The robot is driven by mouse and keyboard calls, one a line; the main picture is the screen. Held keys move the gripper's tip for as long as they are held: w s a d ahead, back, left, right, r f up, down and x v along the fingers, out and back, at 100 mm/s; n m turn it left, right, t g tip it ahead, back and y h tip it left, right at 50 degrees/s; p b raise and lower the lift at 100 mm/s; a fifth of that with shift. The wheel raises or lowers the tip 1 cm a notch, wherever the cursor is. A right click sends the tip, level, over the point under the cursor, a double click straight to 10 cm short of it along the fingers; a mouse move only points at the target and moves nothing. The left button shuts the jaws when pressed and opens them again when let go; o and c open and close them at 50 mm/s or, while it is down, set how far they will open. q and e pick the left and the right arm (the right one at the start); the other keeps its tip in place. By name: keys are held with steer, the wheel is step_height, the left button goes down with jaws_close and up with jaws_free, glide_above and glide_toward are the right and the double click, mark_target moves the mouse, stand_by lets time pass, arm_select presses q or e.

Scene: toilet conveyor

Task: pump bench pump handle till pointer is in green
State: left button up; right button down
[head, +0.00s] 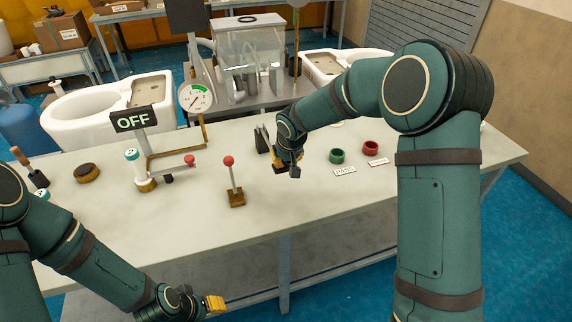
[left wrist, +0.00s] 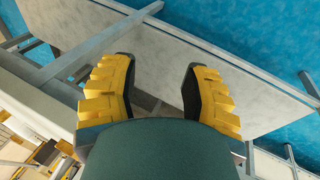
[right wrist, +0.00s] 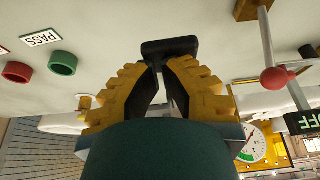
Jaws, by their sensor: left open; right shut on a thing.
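My right gripper (head: 287,160) is low over the middle of the bench. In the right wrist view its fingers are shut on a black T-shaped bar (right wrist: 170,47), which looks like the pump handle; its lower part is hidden. My left gripper (left wrist: 158,95) is open and empty near the bench's front edge; in the head view one yellow finger shows.
A red-ball lever (head: 229,162) stands left of my right gripper. An OFF sign (head: 133,119) and a teal-capped white cylinder (head: 137,168) stand farther left. Green (head: 337,156) and red (head: 370,148) rings lie to the right. The bench's (head: 330,190) front middle is clear.

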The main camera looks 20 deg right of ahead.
mark_target(288, 169)
steer(key=f+b, duration=0.1)
steer(key=f, duration=0.1)
steer(key=f+b, duration=0.4)
steer(key=shift+s+f, duration=0.15)
steer(key=shift+s, duration=0.15)
steer(key=shift+f+b, duration=0.8)
steer(key=shift+f, duration=0.05)
arm_select(q)
step_height(288, 169, down, 7)
steer(key=shift+s+f, duration=0.15)
steer(key=shift+s, duration=0.25)
steer(key=shift+d, duration=0.1)
arm_select(e)
steer(key=shift+f, duration=0.15)
steer(key=shift+r, duration=0.35)
steer(key=p+v, duration=0.2)
steer(key=v, duration=0.1)
steer(key=w+p+v, duration=0.1)
steer(key=shift+s+r, duration=0.2)
steer(key=shift+r, duration=0.3)
arm_select(q)
steer(key=r, duration=0.1)
steer(key=s+r, duration=0.1)
steer(key=r, duration=0.1)
steer(key=shift+s+r+p, duration=0.25)
steer(key=shift+r+p, duration=0.05)
arm_select(e)
steer(key=s+r, duration=0.6)
steer(key=r, duration=0.1)
